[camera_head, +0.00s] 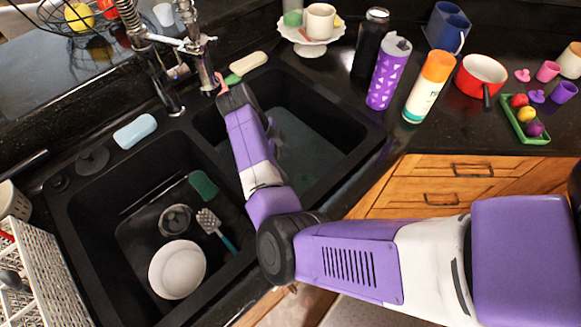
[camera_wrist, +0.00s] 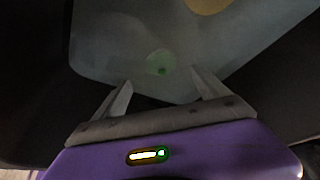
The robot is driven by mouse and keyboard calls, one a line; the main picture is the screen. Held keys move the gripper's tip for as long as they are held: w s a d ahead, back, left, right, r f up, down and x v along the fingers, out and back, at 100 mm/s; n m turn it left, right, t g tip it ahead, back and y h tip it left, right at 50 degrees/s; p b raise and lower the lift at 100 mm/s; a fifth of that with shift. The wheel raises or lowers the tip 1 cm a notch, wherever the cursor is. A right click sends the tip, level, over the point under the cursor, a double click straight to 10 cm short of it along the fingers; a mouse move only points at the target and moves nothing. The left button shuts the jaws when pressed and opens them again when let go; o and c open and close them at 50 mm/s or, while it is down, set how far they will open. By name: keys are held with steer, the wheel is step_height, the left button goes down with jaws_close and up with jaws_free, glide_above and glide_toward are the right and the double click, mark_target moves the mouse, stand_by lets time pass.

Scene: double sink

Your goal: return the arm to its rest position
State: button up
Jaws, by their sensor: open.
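My arm (camera_head: 249,160) reaches from the lower right, bends at a dark elbow joint, and extends over the double sink. Its far end is above the right basin (camera_head: 325,125), close to the faucet. My gripper (camera_wrist: 161,80) shows in the wrist view with its two grey fingers apart and nothing between them. It faces a greyish, cloudy surface in the basin. A round green thing (camera_wrist: 159,63) lies there beyond the fingertips, blurred. In the head view the fingers are mostly hidden by the arm.
The faucet (camera_head: 205,70) stands near my arm's far end. The left basin holds a white plate (camera_head: 177,270), a spatula (camera_head: 215,228) and a green sponge (camera_head: 203,186). A purple tumbler (camera_head: 388,75) and orange-capped bottle (camera_head: 428,90) stand right. A white rack (camera_head: 45,265) is left.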

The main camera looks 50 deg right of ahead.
steer(key=shift+w+a+r, duration=0.15)
steer(key=shift+w+r, duration=0.05)
steer(key=shift+r, duration=0.45)
